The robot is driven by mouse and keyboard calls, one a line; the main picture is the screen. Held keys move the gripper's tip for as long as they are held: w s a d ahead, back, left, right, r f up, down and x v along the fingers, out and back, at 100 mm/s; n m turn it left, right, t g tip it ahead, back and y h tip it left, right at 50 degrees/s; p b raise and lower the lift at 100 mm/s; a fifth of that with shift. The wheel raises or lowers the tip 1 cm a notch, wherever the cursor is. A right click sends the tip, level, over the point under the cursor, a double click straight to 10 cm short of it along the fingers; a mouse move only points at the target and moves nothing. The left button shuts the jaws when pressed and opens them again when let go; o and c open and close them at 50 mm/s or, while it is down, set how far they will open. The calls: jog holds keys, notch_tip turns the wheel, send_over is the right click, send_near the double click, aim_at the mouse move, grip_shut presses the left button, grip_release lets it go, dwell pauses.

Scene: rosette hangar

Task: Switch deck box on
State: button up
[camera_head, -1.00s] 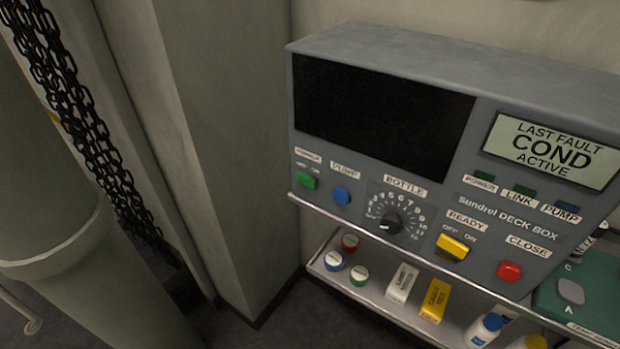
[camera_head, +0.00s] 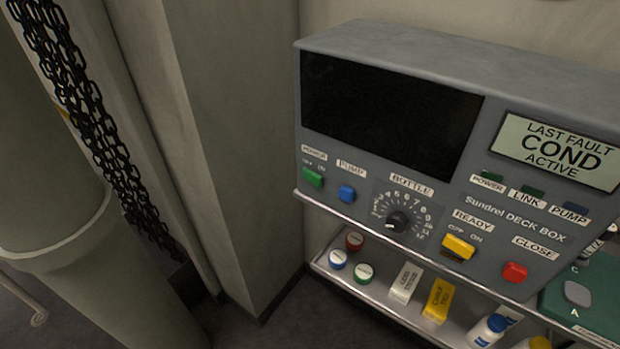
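The grey deck box (camera_head: 450,64), labelled "Sundrel DECK BOX", stands on a shelf against the wall. Its large screen (camera_head: 388,112) at the upper left is black. A smaller display (camera_head: 556,152) reads "LAST FAULT COND ACTIVE". A blue PUMP button (camera_head: 347,193), a black BOTTLE dial (camera_head: 398,221), a yellow READY switch (camera_head: 458,247) and a red CLOSE button (camera_head: 514,272) follow to the right. My gripper is not in view.
The lower shelf (camera_head: 375,285) holds small round-capped containers (camera_head: 363,272), a white box (camera_head: 405,282), a yellow box (camera_head: 438,300) and bottles (camera_head: 487,330). A green device (camera_head: 590,310) is at right. A black chain (camera_head: 85,110) hangs beside a pillar at left.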

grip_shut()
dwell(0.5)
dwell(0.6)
